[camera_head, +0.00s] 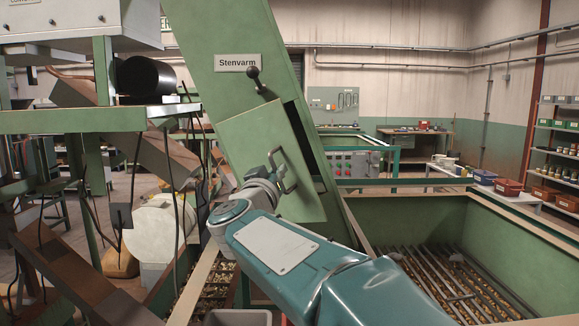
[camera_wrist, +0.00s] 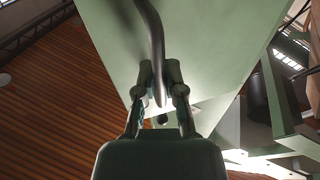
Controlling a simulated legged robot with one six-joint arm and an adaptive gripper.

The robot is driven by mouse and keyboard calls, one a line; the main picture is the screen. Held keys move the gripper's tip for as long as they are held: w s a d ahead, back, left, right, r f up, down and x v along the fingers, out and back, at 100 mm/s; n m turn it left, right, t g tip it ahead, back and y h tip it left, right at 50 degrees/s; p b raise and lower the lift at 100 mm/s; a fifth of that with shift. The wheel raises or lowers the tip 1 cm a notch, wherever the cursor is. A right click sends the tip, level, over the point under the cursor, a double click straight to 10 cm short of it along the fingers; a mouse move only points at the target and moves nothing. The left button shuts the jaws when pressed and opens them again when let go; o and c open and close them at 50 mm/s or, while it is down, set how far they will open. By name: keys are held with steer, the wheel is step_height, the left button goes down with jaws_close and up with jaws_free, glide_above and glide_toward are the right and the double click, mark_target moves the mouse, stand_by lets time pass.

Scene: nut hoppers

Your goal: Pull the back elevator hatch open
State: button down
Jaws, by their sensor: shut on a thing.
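The elevator (camera_head: 225,30) is a tall, slanted green casing with a "Stenvarm" label in the head view. Its hatch (camera_head: 250,140) is a flat green panel on the casing. A dark gap shows along the hatch's right edge, so it stands ajar. A dark bar handle (camera_head: 291,184) is on the hatch. My gripper (camera_head: 277,164) reaches it from below and is shut on it. In the wrist view, the handle (camera_wrist: 153,30) runs down between the fingertips of my gripper (camera_wrist: 160,88), with the pale green hatch (camera_wrist: 205,50) behind. The fingers partly hide the handle's lower end.
A black-knobbed latch (camera_head: 255,80) sits above the hatch. A green hopper (camera_head: 405,218) with a bar grate (camera_head: 445,280) lies to the right. Green framework, hanging cables and a white drum (camera_head: 160,225) crowd the left. A control panel (camera_head: 352,164) stands behind.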

steer(key=s+a+f+m+g+h, duration=0.1)
steer(key=a+f+m+h, duration=0.1)
steer(key=a, duration=0.5)
steer(key=s+a+f+m+g+h, duration=0.1)
steer(key=a+f+m+g+h, duration=0.1)
steer(key=a+h, duration=0.3)
steer(key=shift+a+f+m, duration=0.6)
steer(key=shift+a+f, duration=0.25)
steer(key=shift+a, duration=0.45)
steer(key=shift+s, duration=0.1)
steer(key=c, duration=0.7)
jaws_free()
steer(key=v, duration=1.2)
steer(key=shift+a+f, duration=0.2)
steer(key=shift+f, duration=0.05)
